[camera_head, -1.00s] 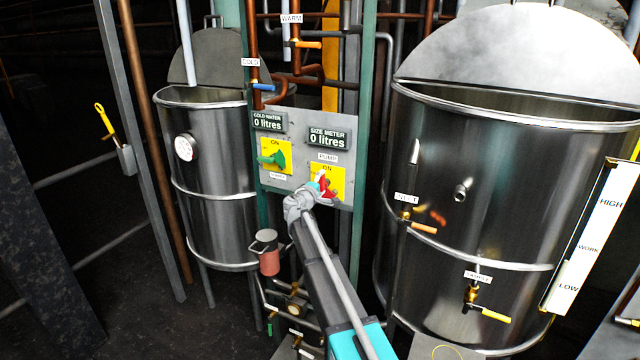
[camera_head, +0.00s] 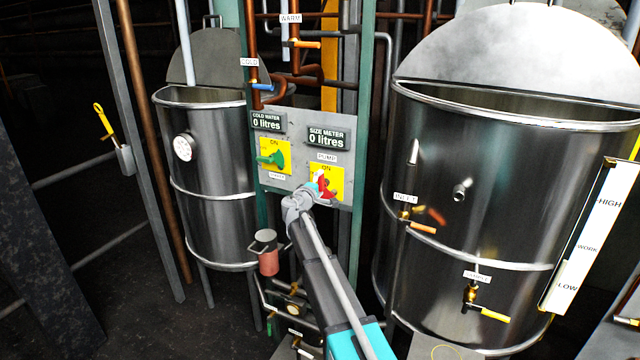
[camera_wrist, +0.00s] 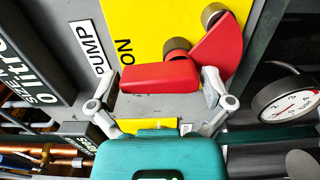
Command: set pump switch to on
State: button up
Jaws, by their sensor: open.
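The pump switch (camera_head: 326,188) is a red handle on a yellow plate, under the "PUMP" label on the grey control panel. In the wrist view the red switch handle (camera_wrist: 160,76) lies crosswise, with the "ON" mark on the plate to its upper left. My gripper (camera_head: 309,190) is right at the switch and hides part of it in the head view. In the wrist view my gripper (camera_wrist: 160,90) is open, with one finger near each end of the handle. I cannot tell whether the fingers touch it.
A green switch (camera_head: 271,159) on its own yellow plate sits to the left on the same panel (camera_head: 300,178). Both meters above read 0 litres. A steel tank (camera_head: 205,150) stands left and a larger one (camera_head: 500,190) right. A round gauge (camera_wrist: 290,100) shows in the wrist view.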

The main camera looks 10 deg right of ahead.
jog(key=v, duration=1.1)
jog(key=shift+s+a, duration=0.2)
jog(key=shift+s, duration=0.05)
jog(key=s+d+f+m+g+y, duration=0.1)
jog(key=s+d+f+m+g, duration=0.4)
jog(key=s, duration=0.4)
jog(key=s+d+f+m+g+y, duration=0.25)
jog(key=s+d+f+g, duration=0.2)
jog(key=s+f, duration=0.3)
jog(key=s+a+f+m+g+y, duration=0.1)
jog(key=s+a+f+g+y, duration=0.1)
jog(key=s, duration=0.7)
jog(key=s+a+f+m+g+y, duration=0.2)
jog(key=s+f+g+y, duration=0.1)
jog(key=s, duration=0.6)
jog(key=shift+s+a+f+y, duration=0.25)
jog(key=shift+f+y, duration=0.3)
jog(key=shift+y, duration=0.5)
jog(key=shift+c, duration=0.3)
